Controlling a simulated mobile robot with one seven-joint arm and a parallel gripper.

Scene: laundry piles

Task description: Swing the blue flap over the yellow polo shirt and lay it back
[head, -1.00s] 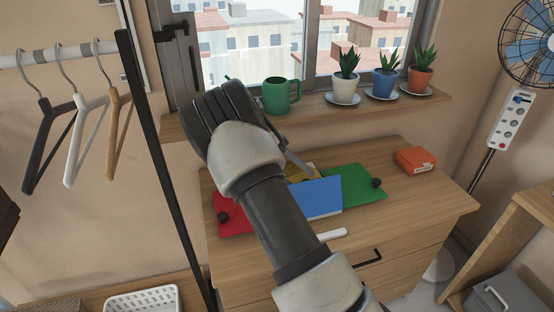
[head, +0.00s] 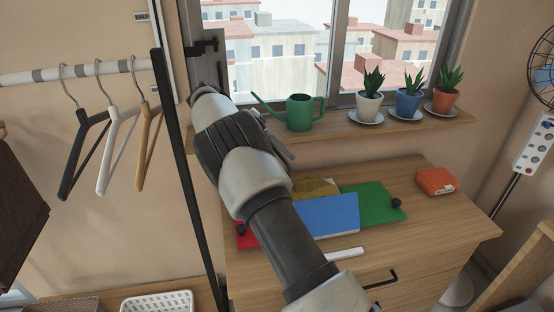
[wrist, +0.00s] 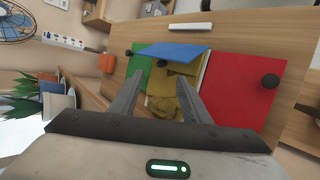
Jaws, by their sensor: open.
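The folding board lies on the wooden dresser, with a red flap (wrist: 242,90) on one side and a green flap (head: 372,204) on the other. The blue flap (head: 328,214) looks tilted up at the board's near end; it also shows foreshortened in the wrist view (wrist: 172,52). The yellow polo shirt (wrist: 168,100) lies in the middle, folded narrow, partly hidden by the blue flap. My gripper (wrist: 161,74) is open and empty above the shirt, its fingers pointing toward the blue flap, apart from it. In the head view my arm hides most of the red flap.
An orange box (head: 437,181) sits on the dresser's right. A white bar (head: 345,254) lies near its front edge. A green watering can (head: 300,112) and several potted plants stand on the windowsill behind. A black rack post (head: 186,170) with hangers stands at left.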

